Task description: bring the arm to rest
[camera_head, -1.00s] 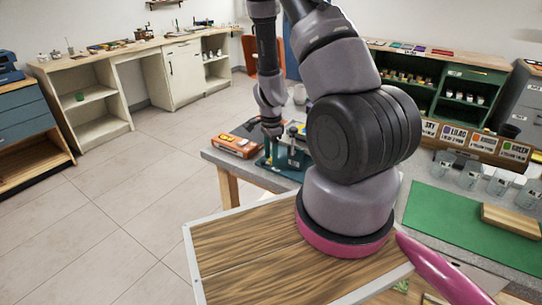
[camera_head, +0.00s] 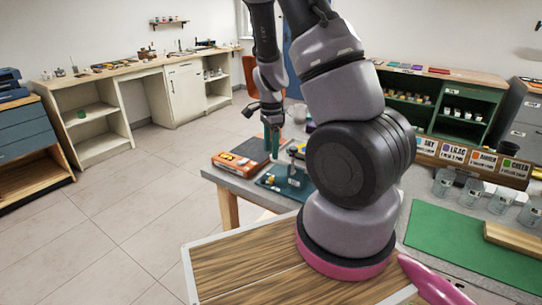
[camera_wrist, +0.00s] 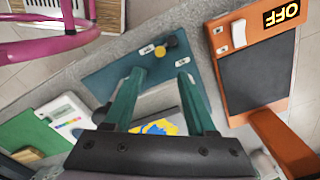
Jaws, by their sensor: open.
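My gripper (camera_head: 272,156) hangs above the grey workbench, its teal fingers pointing down. In the wrist view the two fingers (camera_wrist: 158,76) stand apart with nothing visible between them. Below is a teal board (camera_wrist: 102,76) bearing a yellow knob and a dark knob; it also shows in the head view (camera_head: 268,181). An orange device (camera_wrist: 231,92) with a dark plate and an "OFF" label lies beside the board; in the head view it is left of the gripper (camera_head: 236,164). My arm's large joints hide part of the bench.
A green mat (camera_head: 455,240) with a wooden block (camera_head: 512,240) lies on the right of the bench, with several glass jars behind it. A labelled colour rack (camera_head: 470,158) stands at the back right. Open tiled floor (camera_head: 140,190) lies to the left.

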